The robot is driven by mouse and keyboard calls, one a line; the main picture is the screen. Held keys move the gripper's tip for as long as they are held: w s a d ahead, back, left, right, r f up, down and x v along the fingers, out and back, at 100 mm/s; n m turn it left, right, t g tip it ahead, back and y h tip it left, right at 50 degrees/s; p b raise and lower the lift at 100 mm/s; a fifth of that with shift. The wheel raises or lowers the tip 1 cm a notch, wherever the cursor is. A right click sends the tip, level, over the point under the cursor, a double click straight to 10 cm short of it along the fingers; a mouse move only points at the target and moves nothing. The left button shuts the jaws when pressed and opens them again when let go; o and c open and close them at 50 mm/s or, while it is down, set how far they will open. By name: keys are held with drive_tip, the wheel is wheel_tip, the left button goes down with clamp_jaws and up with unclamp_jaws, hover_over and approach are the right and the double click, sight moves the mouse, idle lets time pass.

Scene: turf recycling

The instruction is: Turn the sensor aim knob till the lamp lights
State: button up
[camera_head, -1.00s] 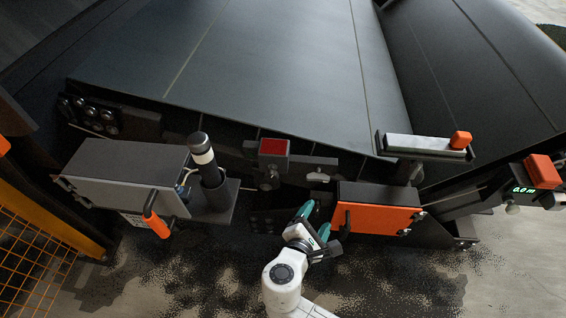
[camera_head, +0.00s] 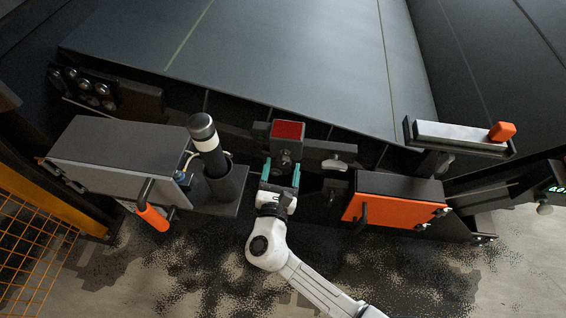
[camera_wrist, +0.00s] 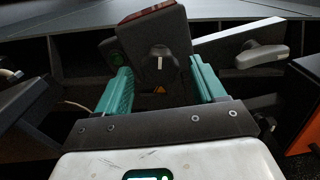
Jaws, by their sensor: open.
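The sensor is a dark box with a red top face (camera_head: 288,130), mounted at the edge of the big dark belt. In the wrist view its front carries a knob (camera_wrist: 159,58) with a white pointer line, pointing roughly downward, above a small orange warning mark.
A grey box (camera_head: 112,153) with an orange-handled lever (camera_head: 152,217) and a black post with a white band (camera_head: 203,140) stand left. An orange-fronted box (camera_head: 385,212) stands right. A light-grey wing-shaped handle (camera_wrist: 262,55) is close right of the sensor.

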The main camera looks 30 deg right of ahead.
drive_tip(key=shift+x, duration=1.2)
drive_tip(key=shift+c, duration=0.3)
drive_tip(key=c, duration=1)
drive_tip(key=shift+f+m+b, duration=0.2)
drive_tip(key=shift+m+b, duration=0.4)
drive_tip(key=shift+b, duration=0.3)
drive_tip(key=shift+r+m+b, duration=0.15)
drive_tip(key=shift+m+b, duration=0.35)
drive_tip(key=shift+m, duration=0.2)
drive_tip(key=o, duration=1.1)
drive_tip(key=shift+c, duration=0.2)
drive_tip(key=shift+a, duration=0.1)
